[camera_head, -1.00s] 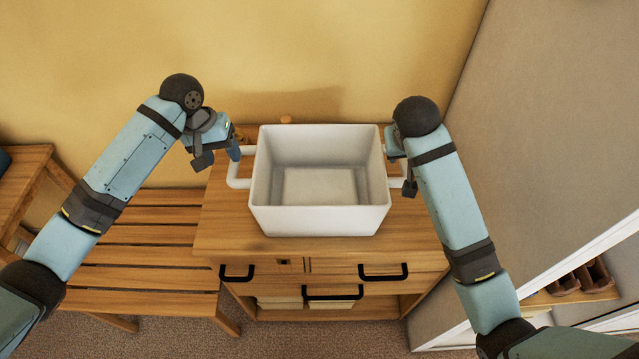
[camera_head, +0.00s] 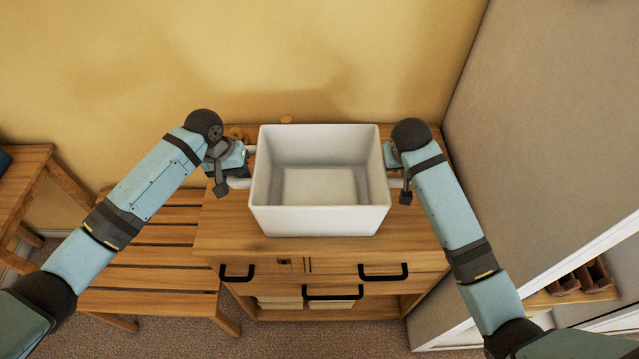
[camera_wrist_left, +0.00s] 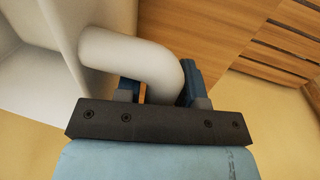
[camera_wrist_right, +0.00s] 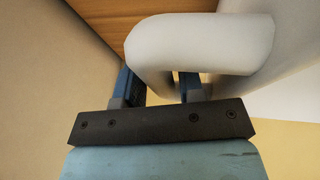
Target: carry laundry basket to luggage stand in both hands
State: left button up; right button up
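The laundry basket (camera_head: 318,219) is a white, empty, open-topped box with a loop handle on each side. It stands upright on a wooden cabinet. My left gripper (camera_head: 238,172) is at its left handle; in the left wrist view the handle (camera_wrist_left: 135,52) lies between the open fingers (camera_wrist_left: 160,88). My right gripper (camera_head: 397,178) is at its right handle; in the right wrist view its open fingers (camera_wrist_right: 158,88) straddle the handle (camera_wrist_right: 200,38), with a gap showing between them. A low slatted wooden stand (camera_head: 150,251), apparently the luggage stand, is left of the cabinet and bare.
The wooden cabinet (camera_head: 320,250) has black drawer handles at its front. A wooden table or stool (camera_head: 22,180) is at the far left. A grey panel (camera_head: 560,130) rises close on the right, and a yellow wall stands behind. Small items stand behind the basket.

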pick_arm(q)
grip_shut()
pick_arm(e)
grip_shut()
pick_arm(q)
jog(key=shift+r, duration=0.1)
pick_arm(e)
jog(key=shift+r, duration=0.15)
